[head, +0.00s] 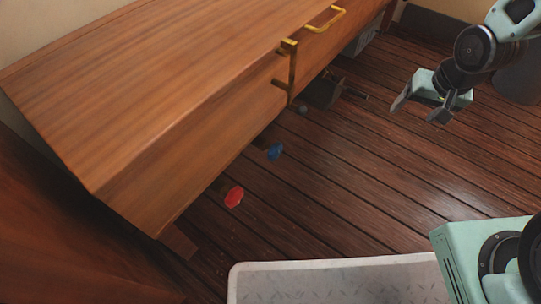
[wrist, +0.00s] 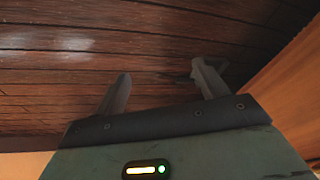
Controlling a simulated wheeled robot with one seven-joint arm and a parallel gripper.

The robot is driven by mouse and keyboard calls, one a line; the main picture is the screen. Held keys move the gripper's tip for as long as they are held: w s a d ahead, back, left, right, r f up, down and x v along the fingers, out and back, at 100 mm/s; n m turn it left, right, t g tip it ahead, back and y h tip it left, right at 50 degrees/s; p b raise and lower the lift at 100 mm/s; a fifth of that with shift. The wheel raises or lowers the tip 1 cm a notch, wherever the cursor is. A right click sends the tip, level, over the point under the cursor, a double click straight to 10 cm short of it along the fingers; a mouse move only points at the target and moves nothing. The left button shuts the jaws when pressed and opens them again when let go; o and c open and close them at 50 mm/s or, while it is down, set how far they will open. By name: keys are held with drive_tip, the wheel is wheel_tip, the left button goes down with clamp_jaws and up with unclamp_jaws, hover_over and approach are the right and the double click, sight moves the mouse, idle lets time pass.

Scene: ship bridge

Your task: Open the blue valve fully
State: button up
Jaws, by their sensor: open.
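The blue valve (head: 275,152) is a small round blue handle low at the underside edge of the wooden cabinet, in the middle of the head view. My gripper (head: 417,108) is at the upper right of the head view, over the floor and well apart from the valve. Its two fingers are spread and nothing is between them. The wrist view also shows the spread fingers (wrist: 160,82) with plank floor beyond them. The blue valve is not visible in the wrist view.
A red valve (head: 234,197) sits left of and below the blue one. The wooden cabinet (head: 150,90) overhangs both and has brass handles (head: 291,72). A dark object (head: 325,90) lies on the floor near the cabinet. Plank floor (head: 370,170) is clear between valve and gripper.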

wheel_tip(320, 180, down, 11)
drive_tip(key=w+a+m+y, duration=0.2)
drive_tip(key=m, duration=0.1)
drive_tip(key=m+t+y, duration=0.8)
drive_tip(key=m+y, duration=0.4)
drive_tip(key=m, duration=0.7)
approach(270, 149)
drive_tip(key=s+d+f, duration=0.2)
drive_tip(key=d, duration=0.3)
drive_tip(key=x, duration=1.6)
drive_tip(key=shift+f, duration=0.2)
drive_tip(key=c, duration=0.9)
